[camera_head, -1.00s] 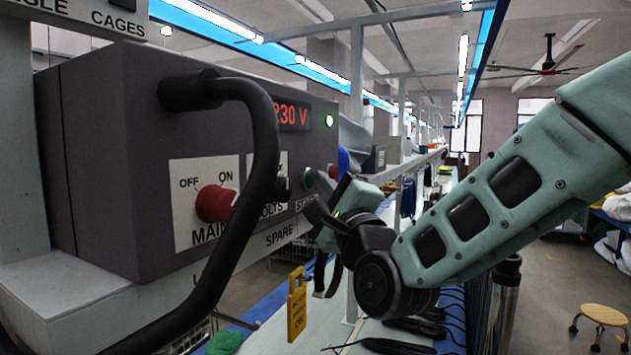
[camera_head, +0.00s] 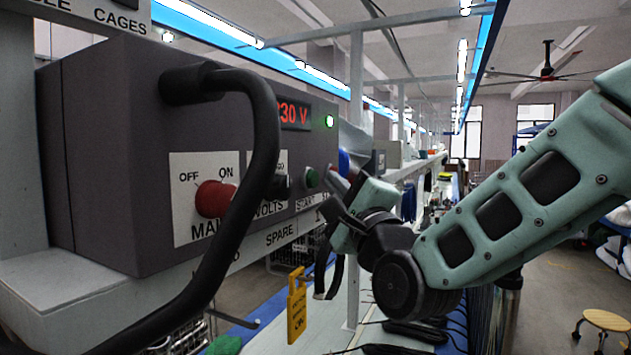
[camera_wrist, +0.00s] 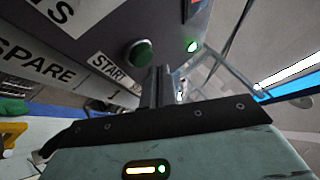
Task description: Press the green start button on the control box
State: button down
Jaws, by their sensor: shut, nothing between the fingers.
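The grey control box (camera_head: 120,150) fills the left of the head view. Its green start button (camera_head: 312,177) sits on the front face above the START label. In the wrist view the green button (camera_wrist: 138,53) shows uncovered, just left of my fingertips. My gripper (camera_wrist: 158,72) is shut and empty, its dark fingers pointing toward the box face. In the head view my gripper (camera_head: 335,195) is just right of the button and looks apart from it; its fingertips are partly hidden.
A black handle (camera_head: 262,130) curves out in front of the box. A red MAIN knob (camera_head: 213,200) and a lit green lamp (camera_head: 329,121) are on the same face. A yellow tag (camera_head: 297,308) hangs below. The aisle at right has a stool (camera_head: 605,322).

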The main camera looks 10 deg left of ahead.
jog(key=d, duration=0.1)
jog(key=s+d+b, duration=0.1)
jog(key=d, duration=0.1)
jog(key=d+b, duration=0.1)
jog(key=shift+s+d, duration=0.35)
dwell(0.5)
jog(key=s+f+n+g+h+b, duration=0.1)
jog(key=s+f+n+g, duration=0.25)
jog(key=f, duration=0.35)
jog(key=s+f+n+g+h+b, duration=0.1)
jog(key=s+f+n+g+h, duration=0.1)
jog(key=f+n+g, duration=0.35)
jog(key=s+f+n+g+h+b, duration=0.1)
jog(key=s+f+n+g, duration=0.15)
jog(key=f, duration=0.65)
jog(key=s+d+f+n+g+h, duration=0.2)
jog(key=s+d+f+n, duration=0.2)
jog(key=s, duration=0.3)
jog(key=s+d+f+n+g+h+b, duration=0.1)
jog(key=s+d+f+n+g+h, duration=0.1)
jog(key=s, duration=0.5)
jog(key=s+d+f+n+g+h+b, duration=0.1)
jog(key=s+d+f+n+g+h, duration=0.1)
jog(key=s+d+f+n+g, duration=0.2)
jog(key=s+d+f+n, duration=0.2)
jog(key=s+f, duration=0.1)
jog(key=shift+f+h, duration=0.4)
jog(key=shift+g, duration=0.25)
